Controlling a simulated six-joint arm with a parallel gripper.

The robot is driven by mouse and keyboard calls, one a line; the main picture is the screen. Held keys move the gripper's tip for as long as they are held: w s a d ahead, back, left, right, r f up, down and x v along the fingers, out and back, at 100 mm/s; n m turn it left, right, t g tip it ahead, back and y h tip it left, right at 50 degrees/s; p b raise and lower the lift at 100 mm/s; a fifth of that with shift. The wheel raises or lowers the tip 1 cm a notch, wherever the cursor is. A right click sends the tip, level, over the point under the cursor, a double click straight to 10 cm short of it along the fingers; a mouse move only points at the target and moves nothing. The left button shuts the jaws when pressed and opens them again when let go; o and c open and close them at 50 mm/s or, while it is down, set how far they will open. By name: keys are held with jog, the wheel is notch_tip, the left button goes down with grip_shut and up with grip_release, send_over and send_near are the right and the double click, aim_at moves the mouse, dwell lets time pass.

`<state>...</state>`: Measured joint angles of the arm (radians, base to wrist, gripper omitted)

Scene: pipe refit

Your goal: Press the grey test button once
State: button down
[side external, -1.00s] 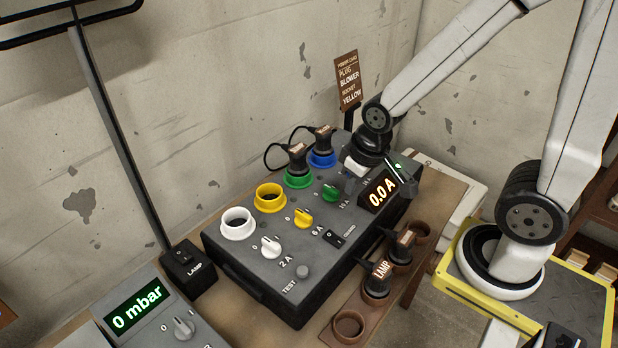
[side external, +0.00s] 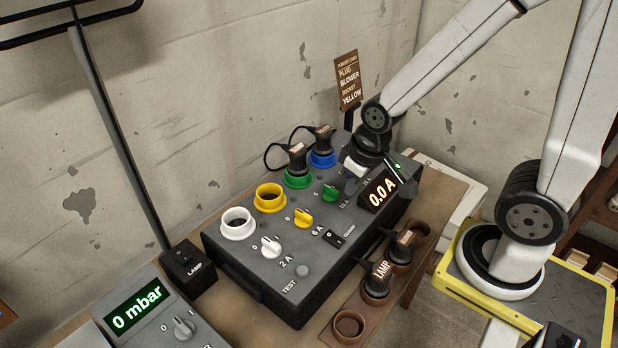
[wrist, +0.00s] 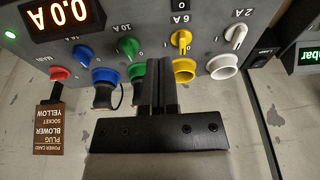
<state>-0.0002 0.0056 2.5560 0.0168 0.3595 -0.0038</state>
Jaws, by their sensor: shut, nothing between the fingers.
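The grey test button (side external: 302,271) is a small round button at the near front corner of the dark grey power panel (side external: 262,291), beside the TEST label. It stands clear, with nothing touching it. The wrist view does not show it. My gripper (wrist: 158,80) is shut and empty in the wrist view, its dark fingers in front of the panel around the green and yellow sockets. In the side view my wrist is over the panel's back right end, well away from the button, and the fingertips are hard to make out. The display (side external: 382,190) reads 0.0 A.
Plugs sit in the green (side external: 298,178) and blue (side external: 322,159) sockets. The yellow (side external: 270,197) and white (side external: 238,224) sockets are empty. Knobs and a guard switch (side external: 334,236) stand on the panel. A brown plug rack (side external: 350,325) lies in front; a LAMP switch box (side external: 188,268) stands left.

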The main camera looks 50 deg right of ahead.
jog(key=shift+a+f+m+g+y, duration=0.5)
jog(key=shift+a+f+m+g, duration=0.1)
jog(key=shift+a+g, duration=0.2)
jog(key=m+g+y, duration=0.3)
jog(key=m+y, duration=0.2)
jog(key=y, duration=0.3)
send_over(304, 266)
jog(key=shift+a, duration=0.1)
jog(key=shift+f, duration=4.35)
jog(key=shift+f, duration=0.85)
jog(key=shift+r, duration=0.85)
